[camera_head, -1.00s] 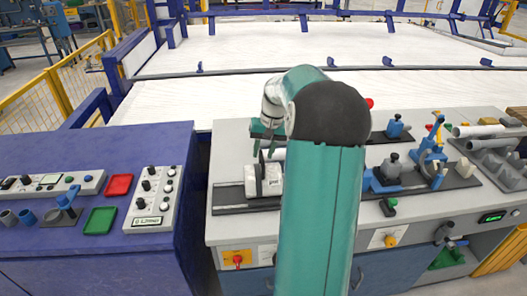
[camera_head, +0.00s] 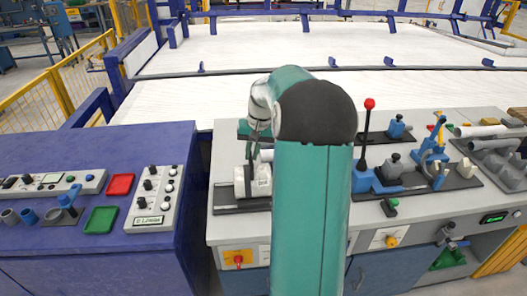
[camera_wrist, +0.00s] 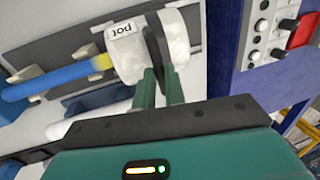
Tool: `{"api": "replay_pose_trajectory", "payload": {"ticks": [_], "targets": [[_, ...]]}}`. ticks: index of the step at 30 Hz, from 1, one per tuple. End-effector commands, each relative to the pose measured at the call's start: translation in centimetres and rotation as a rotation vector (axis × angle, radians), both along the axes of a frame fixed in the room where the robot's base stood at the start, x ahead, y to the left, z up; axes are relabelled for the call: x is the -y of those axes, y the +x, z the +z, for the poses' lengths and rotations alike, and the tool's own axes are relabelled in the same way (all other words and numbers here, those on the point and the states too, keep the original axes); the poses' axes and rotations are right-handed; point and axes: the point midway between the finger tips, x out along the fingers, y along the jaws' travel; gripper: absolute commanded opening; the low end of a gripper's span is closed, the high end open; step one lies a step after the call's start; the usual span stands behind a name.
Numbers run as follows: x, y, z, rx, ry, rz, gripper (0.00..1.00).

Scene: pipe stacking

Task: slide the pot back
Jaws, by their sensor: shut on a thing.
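The pot (camera_head: 253,181) is a pale block in the head view, on a dark base plate at the left end of the grey bench. In the wrist view the pot (camera_wrist: 125,47) carries a "pot" label, with a dark upright plate between its pale parts. My gripper (camera_head: 252,148) reaches down onto it from above. In the wrist view the two green fingers of my gripper (camera_wrist: 161,74) close on the dark plate at the pot. My arm hides part of the bench right of the pot.
A blue bar with a yellow end (camera_wrist: 50,84) reaches the pot in the wrist view. Right of my arm stand a red-knobbed lever (camera_head: 367,130) and blue clamps (camera_head: 432,160). A blue console (camera_head: 60,250) stands left across a narrow gap.

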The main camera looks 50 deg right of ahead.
Motion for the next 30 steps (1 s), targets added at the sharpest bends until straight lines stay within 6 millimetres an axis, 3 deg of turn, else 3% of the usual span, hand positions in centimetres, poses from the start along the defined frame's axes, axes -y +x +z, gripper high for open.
{"api": "replay_pose_trajectory", "payload": {"ticks": [1,3,7,20,21,23,30], "targets": [[-1.6,1.3,0.1,0.005,0.003,0.014,0.00],[-2.8,2.3,0.1,0.004,0.004,0.013,0.00],[-4.4,3.6,0.1,0.003,0.002,0.010,0.00],[-5.3,4.4,0.1,0.006,0.004,0.007,0.00],[-5.3,4.4,0.1,0.006,0.004,0.008,0.19],[-5.3,4.4,0.1,0.006,0.004,0.008,0.31],[-5.1,4.2,0.0,0.004,0.003,0.006,0.33]]}}
